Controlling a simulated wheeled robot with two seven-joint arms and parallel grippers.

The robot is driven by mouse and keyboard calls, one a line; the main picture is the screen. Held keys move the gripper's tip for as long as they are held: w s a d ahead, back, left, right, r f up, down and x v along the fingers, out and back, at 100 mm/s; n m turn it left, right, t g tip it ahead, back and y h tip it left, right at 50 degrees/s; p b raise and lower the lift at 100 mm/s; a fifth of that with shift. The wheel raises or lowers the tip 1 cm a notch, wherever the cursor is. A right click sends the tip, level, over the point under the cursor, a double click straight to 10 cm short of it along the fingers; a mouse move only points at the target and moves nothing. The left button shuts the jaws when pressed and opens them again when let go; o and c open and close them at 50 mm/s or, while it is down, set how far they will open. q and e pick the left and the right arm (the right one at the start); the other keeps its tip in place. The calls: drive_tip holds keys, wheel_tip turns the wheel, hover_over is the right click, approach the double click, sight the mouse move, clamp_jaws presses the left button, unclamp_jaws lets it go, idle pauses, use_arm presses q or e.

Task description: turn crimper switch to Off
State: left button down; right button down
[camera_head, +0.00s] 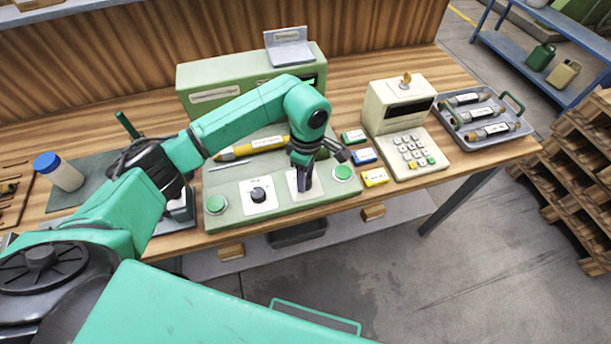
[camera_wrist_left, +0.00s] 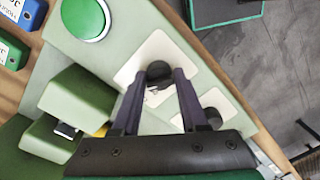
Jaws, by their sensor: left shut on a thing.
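The green machine (camera_head: 240,214) on the bench has a sloped front panel with two black rotary knobs on white plates. The left knob (camera_head: 258,194) stands clear of the gripper in the head view. My left gripper (camera_head: 304,186) points down onto the right white plate (camera_head: 292,184) and mostly hides its knob. In the left wrist view the gripper's fingers (camera_wrist_left: 160,76) are shut on that black knob (camera_wrist_left: 158,68). The plate labels are too small to read, so I cannot tell the switch position. My right gripper is out of view.
Green buttons flank the knobs, one left (camera_head: 216,204) and one right (camera_head: 343,172), close to my gripper. A yellow pen-like tool (camera_head: 250,147) lies behind. Small boxes (camera_head: 375,177), a keypad terminal (camera_head: 410,150) and a metal tray (camera_head: 510,140) stand to the right.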

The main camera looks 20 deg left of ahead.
use_arm(q)
drive_tip(key=shift+w+n+b, duration=0.1)
drive_tip(key=shift+n+b, duration=0.9)
drive_tip(key=shift+n, duration=0.3)
drive_tip(key=n+b, duration=0.2)
drive_tip(key=n, duration=0.1)
drive_tip(key=shift+n, duration=0.3)
drive_tip(key=n+b, duration=0.2)
drive_tip(key=n, duration=0.2)
drive_tip(key=shift+r, duration=0.1)
drive_tip(key=shift+r+n+h+b, duration=0.1)
drive_tip(key=shift+n+h+b, duration=0.2)
drive_tip(key=shift+n, duration=0.5)
drive_tip(key=shift+w, duration=0.1)
drive_tip(key=c, duration=0.5)
unclamp_jaws()
drive_tip(key=shift+c, duration=0.2)
drive_tip(key=shift+o, duration=0.4)
drive_tip(key=shift+a, duration=0.1)
